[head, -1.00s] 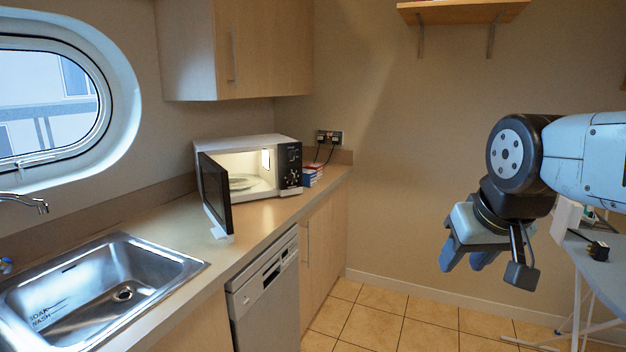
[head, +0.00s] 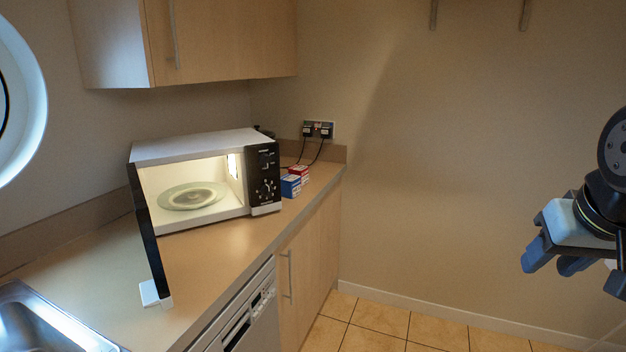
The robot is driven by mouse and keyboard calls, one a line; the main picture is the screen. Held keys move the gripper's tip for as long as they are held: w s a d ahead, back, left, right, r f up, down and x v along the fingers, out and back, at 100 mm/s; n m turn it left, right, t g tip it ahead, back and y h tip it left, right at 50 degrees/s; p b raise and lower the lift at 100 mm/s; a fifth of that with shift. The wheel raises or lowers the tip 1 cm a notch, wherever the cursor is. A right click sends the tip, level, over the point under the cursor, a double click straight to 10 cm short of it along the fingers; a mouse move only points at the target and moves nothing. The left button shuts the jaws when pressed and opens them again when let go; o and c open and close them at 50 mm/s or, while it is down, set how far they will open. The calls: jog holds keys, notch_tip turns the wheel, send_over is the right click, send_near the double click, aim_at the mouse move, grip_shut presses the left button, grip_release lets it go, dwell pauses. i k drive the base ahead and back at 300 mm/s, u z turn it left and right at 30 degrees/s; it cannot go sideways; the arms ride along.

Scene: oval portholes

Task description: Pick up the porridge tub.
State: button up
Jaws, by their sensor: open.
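I cannot make out a porridge tub for certain in the head view. A small white item (head: 149,293) sits on the counter at the lower end of the open microwave door, partly hidden by the door; I cannot tell what it is. My gripper (head: 556,264) is at the right edge, open and empty, with its blue fingers pointing down. It is in the air, well away from the counter, and part of it is cut off by the frame.
A white microwave (head: 205,145) stands open and lit on the counter (head: 225,245), with a glass turntable (head: 193,196) inside. Its dark door (head: 148,235) juts forward. Small blue and red boxes (head: 291,186) stand beside it. A sink (head: 40,325) is at lower left. A cupboard (head: 225,40) hangs above.

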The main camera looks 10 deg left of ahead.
aim_at(291, 185)
jog(key=u, duration=0.1)
jog(key=i, duration=1.05)
jog(key=u, duration=1)
jog(key=i, duration=0.65)
jog(key=u, duration=0.35)
jog(key=k, duration=0.8)
jog(key=u, duration=0.25)
jog(key=i, duration=0.8)
jog(key=z, duration=0.15)
